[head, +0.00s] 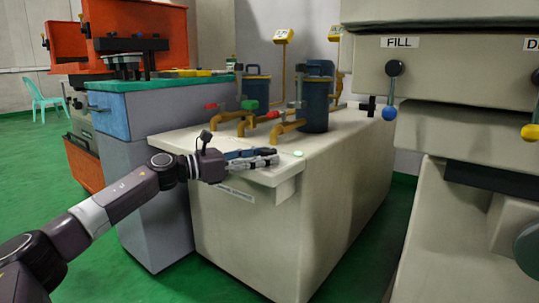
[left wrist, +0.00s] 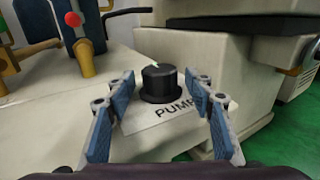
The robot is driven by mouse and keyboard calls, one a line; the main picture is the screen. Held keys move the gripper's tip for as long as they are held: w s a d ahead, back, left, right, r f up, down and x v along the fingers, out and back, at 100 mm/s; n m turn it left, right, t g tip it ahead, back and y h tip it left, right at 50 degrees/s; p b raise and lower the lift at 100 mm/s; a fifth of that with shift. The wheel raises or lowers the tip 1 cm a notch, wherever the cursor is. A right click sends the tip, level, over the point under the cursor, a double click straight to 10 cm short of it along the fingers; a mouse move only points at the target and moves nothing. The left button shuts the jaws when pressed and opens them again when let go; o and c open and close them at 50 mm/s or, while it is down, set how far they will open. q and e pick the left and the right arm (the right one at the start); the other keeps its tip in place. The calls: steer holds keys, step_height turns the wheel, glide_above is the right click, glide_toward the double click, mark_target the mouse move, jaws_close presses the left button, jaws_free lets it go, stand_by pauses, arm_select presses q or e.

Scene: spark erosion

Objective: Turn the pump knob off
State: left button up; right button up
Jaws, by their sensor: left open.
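The black pump knob (left wrist: 159,84) stands on the pale cabinet top in the left wrist view. A small white mark shows at its far upper edge. In the head view my left gripper (head: 268,158) is over the cabinet's front corner, and the knob cannot be made out there.
The cabinet (head: 330,165) carries yellow pipes (head: 287,128), red-handled valves and dark blue canisters (head: 315,105) behind the gripper. A pale green round button (head: 298,153) is just right of the fingers. A large machine (head: 470,120) labelled "FILL" stands at right. Green floor lies between.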

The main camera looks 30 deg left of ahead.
arm_select(q)
steer(key=shift+x, duration=0.95)
